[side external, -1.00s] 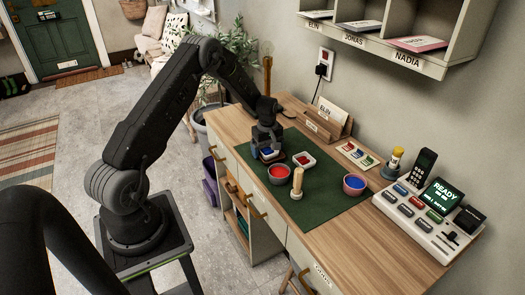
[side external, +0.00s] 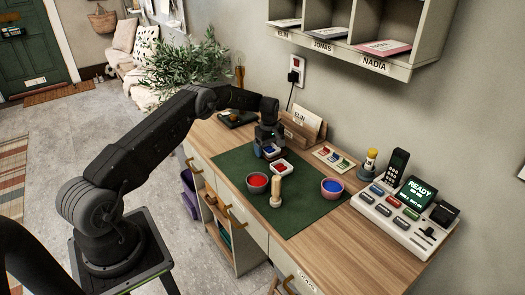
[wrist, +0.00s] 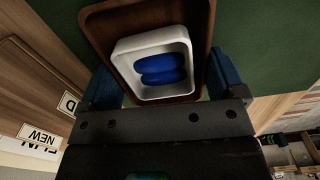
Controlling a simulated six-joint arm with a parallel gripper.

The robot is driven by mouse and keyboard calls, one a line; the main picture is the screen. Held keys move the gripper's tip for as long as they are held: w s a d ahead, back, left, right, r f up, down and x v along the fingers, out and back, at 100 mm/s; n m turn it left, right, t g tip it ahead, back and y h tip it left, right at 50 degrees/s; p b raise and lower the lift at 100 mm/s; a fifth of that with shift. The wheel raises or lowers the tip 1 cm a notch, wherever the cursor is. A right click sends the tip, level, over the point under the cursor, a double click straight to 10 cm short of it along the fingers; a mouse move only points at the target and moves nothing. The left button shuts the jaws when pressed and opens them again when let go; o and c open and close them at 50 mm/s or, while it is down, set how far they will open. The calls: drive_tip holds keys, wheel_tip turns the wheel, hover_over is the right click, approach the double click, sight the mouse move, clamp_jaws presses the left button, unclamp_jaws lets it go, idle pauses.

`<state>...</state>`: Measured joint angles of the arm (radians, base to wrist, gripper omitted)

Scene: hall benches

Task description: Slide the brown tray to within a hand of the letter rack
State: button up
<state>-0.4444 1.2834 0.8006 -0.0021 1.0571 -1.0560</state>
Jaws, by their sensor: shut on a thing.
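The brown tray (wrist: 112,24) holds a small white dish (wrist: 122,55) with two blue oval pieces (wrist: 162,68) in it. My gripper (wrist: 165,85) is shut on the tray, with a blue finger at each side of its near end. In the side view my gripper (side external: 268,148) stands over the back part of the green mat and hides most of the tray. The wooden letter rack (side external: 296,133) stands at the wall side, holding a card marked ELIN. A short gap lies between it and my gripper. Its labels show at the left in the wrist view.
A white dish with red pieces (side external: 282,168) sits close to my gripper. A red-filled bowl (side external: 257,183), a wooden-handled stamp (side external: 276,192) and another bowl (side external: 332,188) stand on the green mat (side external: 305,205). A sample card (side external: 334,158) lies right of the rack.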

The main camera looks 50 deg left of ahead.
drive_tip(key=shift+w, duration=1.25)
drive_tip(key=o, duration=0.7)
drive_tip(key=shift+r, duration=0.1)
wheel_tip(320, 180, up, 14)
drive_tip(key=shift+f, duration=0.15)
